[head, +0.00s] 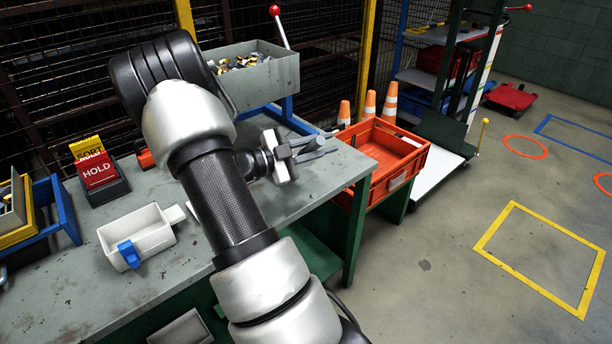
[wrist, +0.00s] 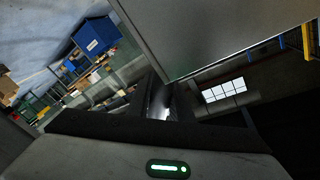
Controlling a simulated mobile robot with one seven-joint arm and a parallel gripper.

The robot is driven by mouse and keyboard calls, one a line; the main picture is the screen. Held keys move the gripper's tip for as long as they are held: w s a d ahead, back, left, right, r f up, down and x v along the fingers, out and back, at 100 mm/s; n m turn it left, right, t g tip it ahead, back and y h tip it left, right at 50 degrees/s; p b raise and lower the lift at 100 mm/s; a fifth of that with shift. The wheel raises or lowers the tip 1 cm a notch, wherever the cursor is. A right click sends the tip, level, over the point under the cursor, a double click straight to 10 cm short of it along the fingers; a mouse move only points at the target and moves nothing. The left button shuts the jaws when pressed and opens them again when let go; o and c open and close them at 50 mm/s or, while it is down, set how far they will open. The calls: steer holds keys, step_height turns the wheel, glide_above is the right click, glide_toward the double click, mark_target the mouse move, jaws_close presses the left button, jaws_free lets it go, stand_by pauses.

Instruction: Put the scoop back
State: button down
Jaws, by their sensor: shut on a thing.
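My gripper (head: 318,149) is above the right part of the grey bench, its fingers pointing right. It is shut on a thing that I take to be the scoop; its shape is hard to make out. In the wrist view a small bright metallic patch (wrist: 162,106) shows between the dark fingers. A large plain grey surface (wrist: 225,35) fills the top there; I cannot tell what it belongs to. A white open box (head: 152,232) with a tab at its right and a blue piece (head: 129,254) at its front stands on the bench at left.
A grey bin (head: 262,85) of metal parts stands on a blue stand behind my gripper. A red crate (head: 402,180) is beyond the bench's right end. SORT/HOLD signs (head: 97,170) and a blue and yellow rack (head: 62,215) are at left. Traffic cones (head: 369,105) stand behind the crate.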

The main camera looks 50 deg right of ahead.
step_height(320, 180, down, 8)
steer(key=shift+r+b, duration=0.1)
steer(key=shift+b, duration=0.75)
steer(key=shift+f, duration=0.2)
steer(key=c, duration=1.6)
jaws_free()
